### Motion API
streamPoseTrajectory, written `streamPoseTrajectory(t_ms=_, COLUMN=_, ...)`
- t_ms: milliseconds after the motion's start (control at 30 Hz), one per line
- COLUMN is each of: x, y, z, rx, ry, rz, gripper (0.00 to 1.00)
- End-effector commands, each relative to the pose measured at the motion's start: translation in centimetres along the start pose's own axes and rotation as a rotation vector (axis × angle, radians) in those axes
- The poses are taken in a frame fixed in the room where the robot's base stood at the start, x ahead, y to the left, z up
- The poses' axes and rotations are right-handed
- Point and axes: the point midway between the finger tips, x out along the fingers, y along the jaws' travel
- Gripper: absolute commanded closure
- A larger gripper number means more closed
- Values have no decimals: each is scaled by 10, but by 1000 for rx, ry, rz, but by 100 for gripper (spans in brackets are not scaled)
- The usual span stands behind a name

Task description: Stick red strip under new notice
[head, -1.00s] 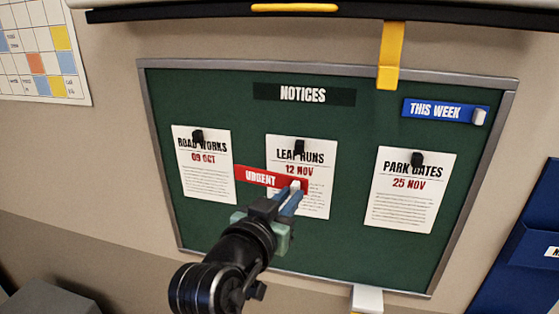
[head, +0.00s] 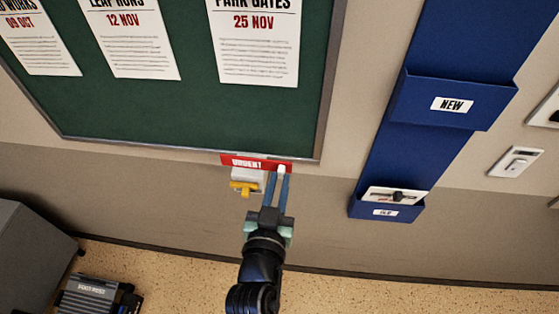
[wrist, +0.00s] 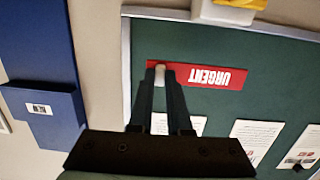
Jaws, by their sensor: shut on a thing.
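My gripper (head: 279,176) is shut on the white tab of the red strip (head: 243,162), which reads URGENT. In the wrist view the strip (wrist: 213,77) appears upside down over bare green board, between the frame and the notices. The gap between strip and board cannot be told. The LEAF RUNS notice (head: 130,45) and ROAD WORKS notice (head: 38,45) hang further left. No label on the notices marks one as new.
A white and yellow fitting (head: 245,183) is partly behind the strip at the board's lower edge. To the right, a blue pocket labelled NEW (head: 440,103) looks empty. Green board below PARK GATES is clear.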

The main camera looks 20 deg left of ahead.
Motion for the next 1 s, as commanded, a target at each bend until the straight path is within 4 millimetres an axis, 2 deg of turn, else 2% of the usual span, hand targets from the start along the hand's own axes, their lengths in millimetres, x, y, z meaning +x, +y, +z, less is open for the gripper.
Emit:
streamPoseTrajectory(t_ms=167, x=9, y=-1, z=-1, rx=-1, ry=3, rz=-2, gripper=100)
streamPoseTrajectory(t_ms=700, x=68, y=-2, z=-8, rx=0, ry=2, rz=1, gripper=100)
streamPoseTrajectory(t_ms=1000, x=80, y=-3, z=-10, rx=0, ry=1, rz=1, gripper=100)
